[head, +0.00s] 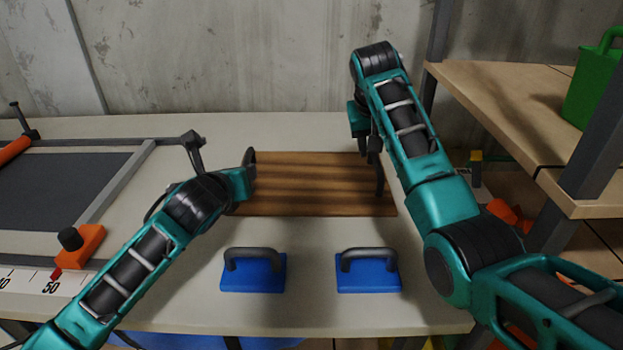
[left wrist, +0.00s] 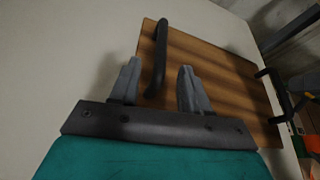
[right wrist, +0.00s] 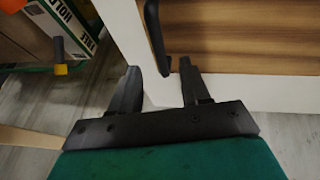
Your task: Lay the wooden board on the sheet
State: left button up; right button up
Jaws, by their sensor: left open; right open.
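The wooden board (head: 315,180) lies flat on the pale table, with a dark upright handle at each short end. The dark grey sheet (head: 60,185) lies inside a metal frame at the left of the table, apart from the board. My left gripper (left wrist: 158,66) is open at the board's left end, its fingers on either side of the left handle (left wrist: 160,45) in the left wrist view. My right gripper (right wrist: 158,66) is open at the right end, its fingers on either side of the right handle (right wrist: 153,30). I cannot tell whether either touches its handle.
Two blue blocks with dark handles, one left (head: 253,272) and one right (head: 368,272), stand in front of the board. An orange clamp (head: 82,248) and a ruler (head: 30,281) sit by the frame. A wooden shelf (head: 520,115) with a green container (head: 592,85) stands at right.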

aim_at(376, 159)
pick_arm(q)
jog(key=shift+x, duration=3.35)
pick_arm(e)
jog(key=shift+x, duration=3.35)
pick_arm(q)
jog(key=shift+c, duration=0.4)
pick_arm(e)
jog(key=shift+c, duration=0.4)
pick_arm(q)
grip_shut()
pick_arm(e)
grip_shut()
pick_arm(q)
jog(key=shift+r, duration=0.15)
pick_arm(e)
jog(key=shift+r, duration=0.1)
